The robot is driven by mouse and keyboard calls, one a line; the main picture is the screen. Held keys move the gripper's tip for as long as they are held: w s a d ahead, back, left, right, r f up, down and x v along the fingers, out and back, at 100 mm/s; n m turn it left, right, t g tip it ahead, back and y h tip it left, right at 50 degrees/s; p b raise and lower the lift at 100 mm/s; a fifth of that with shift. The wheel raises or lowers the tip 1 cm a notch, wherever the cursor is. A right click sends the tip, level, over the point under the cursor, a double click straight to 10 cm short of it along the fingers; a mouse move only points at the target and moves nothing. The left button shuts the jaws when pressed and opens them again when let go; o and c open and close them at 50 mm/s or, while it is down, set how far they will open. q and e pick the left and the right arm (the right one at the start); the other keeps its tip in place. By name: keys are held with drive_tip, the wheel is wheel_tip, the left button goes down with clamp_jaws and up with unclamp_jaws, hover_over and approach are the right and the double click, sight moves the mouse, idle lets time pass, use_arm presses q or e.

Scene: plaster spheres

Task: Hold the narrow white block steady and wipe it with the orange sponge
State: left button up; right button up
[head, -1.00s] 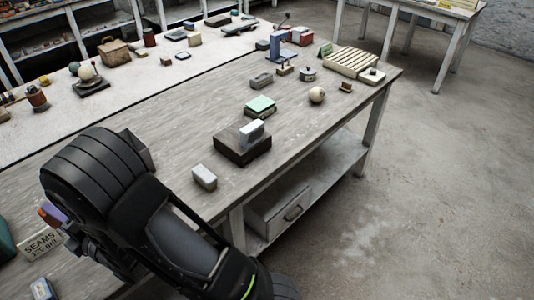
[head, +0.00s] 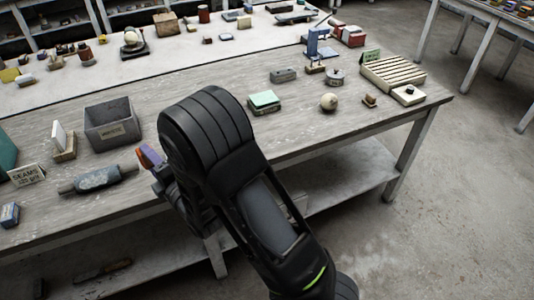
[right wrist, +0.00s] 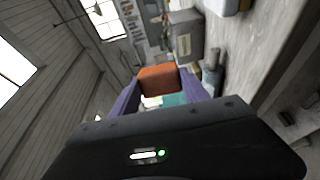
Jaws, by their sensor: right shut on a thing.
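My right gripper (head: 152,160) has purple fingers and is mostly hidden behind my own black arm in the head view. In the right wrist view my right gripper (right wrist: 158,86) is shut on the orange sponge (right wrist: 158,77), held between the fingertips. A bit of the orange sponge (head: 142,162) shows in the head view, above or near the table's front. A narrow white block (head: 58,136) stands upright on a wooden base (head: 66,149) at the left of the table. My left gripper is out of view.
A grey open bin (head: 112,126) stands right of the white block. A grey cylindrical tool (head: 97,180) and a SEAMS sign (head: 26,175) lie near the front. A green-topped block (head: 264,100), sphere (head: 328,102) and slatted rack (head: 392,72) are farther right.

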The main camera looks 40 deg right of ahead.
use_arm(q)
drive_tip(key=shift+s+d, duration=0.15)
use_arm(e)
drive_tip(key=shift+s+d, duration=0.1)
drive_tip(key=shift+s, duration=0.05)
